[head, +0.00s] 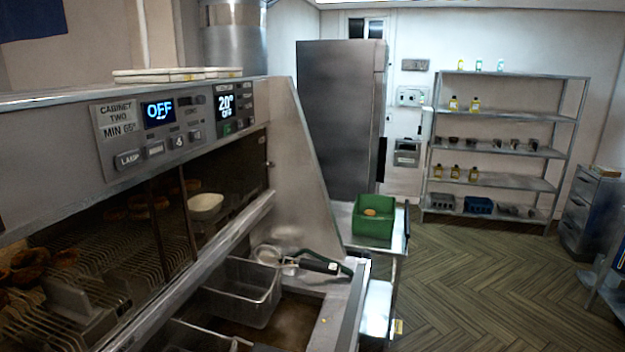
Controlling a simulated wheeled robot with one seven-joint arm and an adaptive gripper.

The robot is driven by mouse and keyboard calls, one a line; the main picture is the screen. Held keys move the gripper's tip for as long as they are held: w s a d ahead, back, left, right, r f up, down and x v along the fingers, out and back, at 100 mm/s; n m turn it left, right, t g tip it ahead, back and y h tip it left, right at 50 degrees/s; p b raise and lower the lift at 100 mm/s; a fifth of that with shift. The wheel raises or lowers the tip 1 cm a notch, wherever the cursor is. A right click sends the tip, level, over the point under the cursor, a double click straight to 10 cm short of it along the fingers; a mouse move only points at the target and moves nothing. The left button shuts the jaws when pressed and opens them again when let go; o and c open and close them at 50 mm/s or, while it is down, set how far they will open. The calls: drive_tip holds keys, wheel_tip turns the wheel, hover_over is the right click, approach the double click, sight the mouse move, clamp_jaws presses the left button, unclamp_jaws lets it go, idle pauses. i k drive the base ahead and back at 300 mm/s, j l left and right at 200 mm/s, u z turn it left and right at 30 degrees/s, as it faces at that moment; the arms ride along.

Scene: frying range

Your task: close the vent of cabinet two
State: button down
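A control panel on the steel cabinet at the left carries a label (118,119) reading "CABINET TWO" and "MIN 65". Beside it a blue display (159,112) reads "OFF". Below are several small keys, one a lamp key (128,159). A second display (226,104) further right reads about "20". Under the panel the cabinet front (165,220) shows wire racks with brown food and a white bowl (205,205). I cannot tell which part is the vent or whether it is open. My gripper is not in view.
A steel basin (243,290) and a strainer with a dark handle (320,265) lie by the cabinet's right end. A green bin (373,220) stands on a side table. A tall fridge (340,120) and a shelf rack (505,145) stand behind. Wooden floor (470,280) is clear at right.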

sight(197, 99)
drive_tip(key=u, duration=1.25)
